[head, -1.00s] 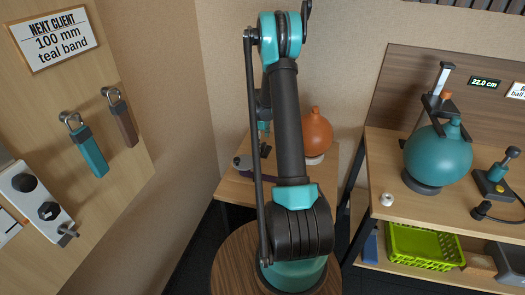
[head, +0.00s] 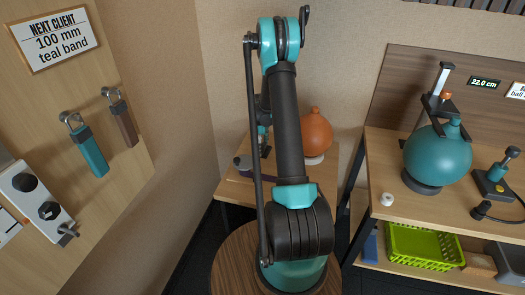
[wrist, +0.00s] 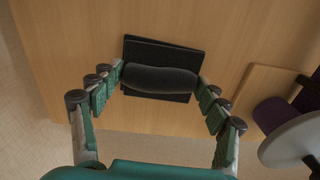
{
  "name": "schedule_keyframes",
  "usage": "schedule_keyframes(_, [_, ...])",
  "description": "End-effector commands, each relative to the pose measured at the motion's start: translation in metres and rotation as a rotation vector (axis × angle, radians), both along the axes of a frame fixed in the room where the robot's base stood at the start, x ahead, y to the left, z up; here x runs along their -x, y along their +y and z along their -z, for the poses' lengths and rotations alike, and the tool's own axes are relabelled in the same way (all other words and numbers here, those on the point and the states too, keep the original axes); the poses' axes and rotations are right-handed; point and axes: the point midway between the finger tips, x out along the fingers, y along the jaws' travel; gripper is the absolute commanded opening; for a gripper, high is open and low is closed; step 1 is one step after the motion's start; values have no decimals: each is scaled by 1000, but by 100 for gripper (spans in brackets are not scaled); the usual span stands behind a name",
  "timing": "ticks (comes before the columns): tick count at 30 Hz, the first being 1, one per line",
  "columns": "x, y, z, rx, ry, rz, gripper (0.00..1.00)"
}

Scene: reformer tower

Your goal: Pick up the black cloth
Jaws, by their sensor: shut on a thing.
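The black cloth (wrist: 160,79) is bunched into a dark roll between my gripper's fingertips in the wrist view. My gripper (wrist: 159,76) is shut on it, with one green-and-grey finger at each end. A flat dark square (wrist: 165,52) shows right behind the roll; I cannot tell whether it is part of the cloth or a separate pad on the wooden top. In the head view my gripper (head: 263,141) is small and partly covered by my arm, low over the small table at the back. The cloth cannot be made out there.
The small wooden table (head: 232,190) also holds an orange ball (head: 316,134) on a white base and a purple-and-grey item (head: 243,164). At right a shelf unit carries a teal ball (head: 438,158) and a green basket (head: 425,246). A panel with hanging straps stands at left.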

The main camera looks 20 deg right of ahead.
Motion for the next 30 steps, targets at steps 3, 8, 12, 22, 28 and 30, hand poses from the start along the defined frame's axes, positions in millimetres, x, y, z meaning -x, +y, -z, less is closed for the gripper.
schedule_keyframes(3, [0,0,2,0,0,0,47])
schedule_keyframes(8, [0,0,2,0,0,0,47])
schedule_keyframes(12, [0,0,-2,0,0,0,39])
schedule_keyframes(22, [0,0,-54,0,0,0,39])
schedule_keyframes(28, [1,0,-113,0,0,0,39])
schedule_keyframes(30, [1,0,-132,0,0,0,39])
